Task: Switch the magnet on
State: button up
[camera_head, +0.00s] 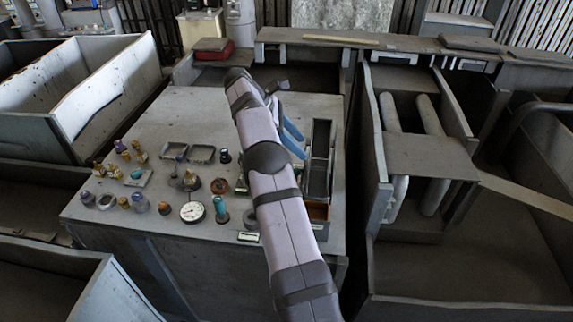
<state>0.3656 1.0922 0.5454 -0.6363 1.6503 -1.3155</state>
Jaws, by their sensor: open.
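My arm crosses the middle of the workbench (120,195) and bends at its top. Two blue fingers of my gripper (299,146) show just right of the arm, apart and empty as far as I can see. They point down and right, close to a tall, narrow dark open bin (319,160). The arm covers part of the gripper and the bench behind it. I cannot tell which thing is the magnet or see its switch. A round white-faced gauge (192,212) and a teal cylinder (220,209) stand left of the arm.
Several small brass, purple and dark fittings (124,151) stand on the bench's left half. Two shallow trays (202,154) lie behind them. An orange box (317,211) is at the dark bin's near end. Large grey bins (130,88) flank the bench. Bare bench top lies at back left.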

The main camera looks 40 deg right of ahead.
jog(key=w+a+f+n+t+y, duration=0.2)
jog(key=w+a+f, duration=0.1)
jog(key=f, duration=0.3)
jog(key=shift+w+a+f, duration=0.35)
jog(key=shift+w+a, duration=0.05)
jog(key=shift+p+x, duration=1.2)
jog(key=shift+x, duration=2.4)
jog(key=shift+a, duration=0.1)
jog(key=c, duration=1.1)
